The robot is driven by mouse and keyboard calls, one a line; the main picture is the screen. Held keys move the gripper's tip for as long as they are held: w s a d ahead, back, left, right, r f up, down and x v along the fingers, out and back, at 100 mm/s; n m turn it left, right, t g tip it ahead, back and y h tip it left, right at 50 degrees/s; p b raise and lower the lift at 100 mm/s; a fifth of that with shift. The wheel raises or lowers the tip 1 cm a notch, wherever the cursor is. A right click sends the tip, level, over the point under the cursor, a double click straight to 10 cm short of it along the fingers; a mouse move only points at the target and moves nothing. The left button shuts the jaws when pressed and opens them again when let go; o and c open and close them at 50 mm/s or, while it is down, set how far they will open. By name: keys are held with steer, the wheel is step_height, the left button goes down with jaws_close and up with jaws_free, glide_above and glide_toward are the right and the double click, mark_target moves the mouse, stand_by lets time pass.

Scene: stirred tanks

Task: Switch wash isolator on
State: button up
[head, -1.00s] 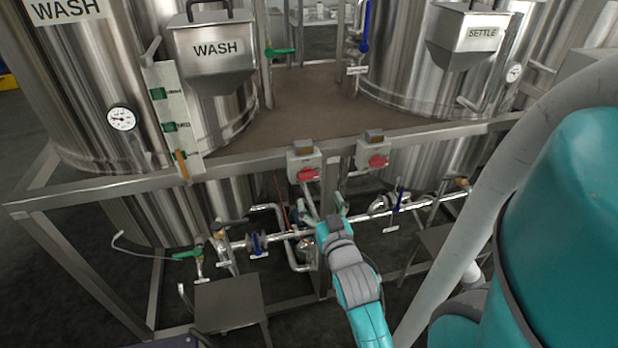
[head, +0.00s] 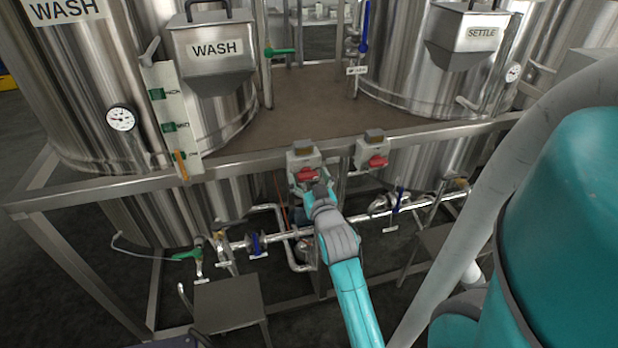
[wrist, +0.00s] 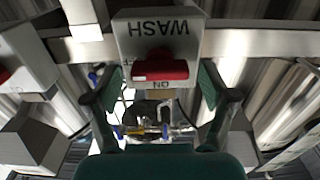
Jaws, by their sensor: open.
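My gripper (wrist: 158,88) is open, with one finger on each side of the handle. I cannot tell whether either finger touches it.
A second isolator box (head: 370,153) with a red handle sits close to the right on the same rail (head: 240,160). Pipes with blue-handled valves (head: 257,244) run below. The WASH tank (head: 215,110) and SETTLE tank (head: 420,60) stand behind.

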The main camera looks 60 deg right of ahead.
steer(key=c, duration=1.2)
steer(key=shift+o, duration=0.2)
steer(key=n, duration=0.4)
steer(key=shift+a+n, duration=0.1)
steer(key=shift+n, duration=0.2)
steer(key=n, duration=0.4)
steer(key=shift+w+f+n, duration=0.1)
steer(key=shift+n, duration=0.2)
steer(key=n, duration=0.4)
steer(key=shift+a+f+n, duration=0.1)
steer(key=shift+n, duration=0.2)
steer(key=shift+f+n, duration=0.1)
steer(key=shift+n, duration=2)
